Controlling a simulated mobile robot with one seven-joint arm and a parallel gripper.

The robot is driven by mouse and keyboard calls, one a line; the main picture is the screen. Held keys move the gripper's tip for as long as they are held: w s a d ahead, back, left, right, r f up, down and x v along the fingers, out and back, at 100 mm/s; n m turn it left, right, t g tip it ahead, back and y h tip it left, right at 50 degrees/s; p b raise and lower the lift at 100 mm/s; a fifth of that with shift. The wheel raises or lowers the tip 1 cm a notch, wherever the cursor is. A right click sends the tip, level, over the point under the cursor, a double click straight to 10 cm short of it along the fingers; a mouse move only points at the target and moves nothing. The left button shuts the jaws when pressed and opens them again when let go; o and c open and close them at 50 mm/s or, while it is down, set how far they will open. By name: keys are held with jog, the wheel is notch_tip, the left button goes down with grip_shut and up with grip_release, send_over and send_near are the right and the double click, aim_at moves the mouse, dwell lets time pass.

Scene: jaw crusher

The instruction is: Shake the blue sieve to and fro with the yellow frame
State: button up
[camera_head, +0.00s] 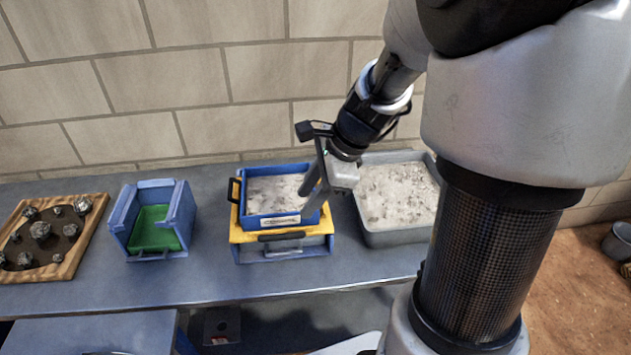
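The blue sieve (285,219) holds pale grey crushed material and sits on top of the yellow frame (243,236). The yellow frame rests on a blue-grey box (282,252) on the bench. My gripper (312,192) points down at the sieve's right side, with its fingers at the right wall. The fingers overlap each other in this view, so I cannot tell whether they are shut on the right side of the sieve.
A grey tray (397,236) of crushed material stands close to the right of the sieve. A blue box with a green bottom (153,231) stands to the left. A wooden board with rocks (84,236) lies at the far left. A brick wall (180,70) runs behind.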

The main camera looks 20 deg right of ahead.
jog(key=shift+v, duration=1.7)
